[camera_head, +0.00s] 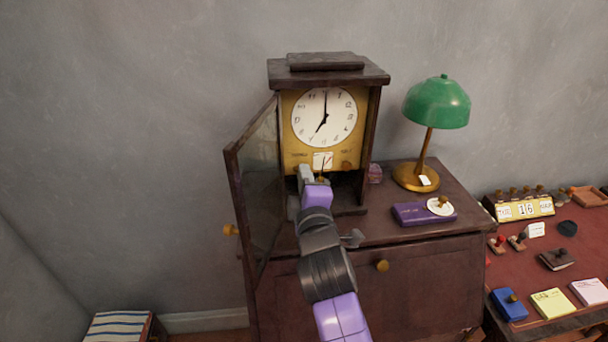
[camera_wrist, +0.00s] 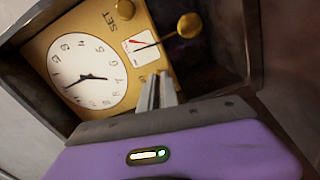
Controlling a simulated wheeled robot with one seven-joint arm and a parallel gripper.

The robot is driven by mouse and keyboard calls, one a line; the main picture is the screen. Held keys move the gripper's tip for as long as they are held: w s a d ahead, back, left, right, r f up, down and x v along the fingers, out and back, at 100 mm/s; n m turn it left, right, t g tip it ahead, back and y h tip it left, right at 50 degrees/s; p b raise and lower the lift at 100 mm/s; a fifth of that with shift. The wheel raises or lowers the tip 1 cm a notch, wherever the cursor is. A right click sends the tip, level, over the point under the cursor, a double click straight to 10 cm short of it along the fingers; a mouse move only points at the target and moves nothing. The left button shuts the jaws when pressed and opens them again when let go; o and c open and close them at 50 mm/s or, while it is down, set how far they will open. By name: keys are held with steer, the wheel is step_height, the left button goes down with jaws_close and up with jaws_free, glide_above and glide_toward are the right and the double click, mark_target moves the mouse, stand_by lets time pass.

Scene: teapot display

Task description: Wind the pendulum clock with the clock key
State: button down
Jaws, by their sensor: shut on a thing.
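The pendulum clock (camera_head: 287,140) stands upright on the cabinet, its glass door (camera_head: 258,185) swung open to the left. Its white dial (camera_head: 323,117) reads about seven; the dial also shows in the wrist view (camera_wrist: 85,72). Below it are a small gauge with a red wedge (camera_wrist: 138,43) and a brass SET knob (camera_wrist: 124,7). A brass pendulum bob (camera_wrist: 189,25) hangs lower in the case. My gripper (camera_head: 305,173) is at the lower left of the brass plate; its fingers (camera_wrist: 156,82) are close together against or just before it. The clock key is hidden, apparently between them.
A green lamp (camera_head: 437,103) and a purple box (camera_head: 423,214) with a round white-and-brass item stand right of the clock on the cabinet (camera_head: 392,233). The desk (camera_head: 540,262) at right holds stamps and note pads. The open door is close to my arm's left.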

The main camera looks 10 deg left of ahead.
steer(key=shift+r+m, duration=0.2)
steer(key=shift+m, duration=0.1)
steer(key=shift+a+r+m+b, duration=0.1)
steer(key=shift+m+b, duration=2.35)
steer(key=shift+m, duration=2.3)
steer(key=shift+a+r+m+b, duration=0.1)
steer(key=shift+m+b, duration=2.3)
steer(key=shift+m, duration=2.35)
steer(key=c, duration=1.6)
jaws_free()
steer(key=shift+f, duration=0.3)
steer(key=shift+s, duration=0.15)
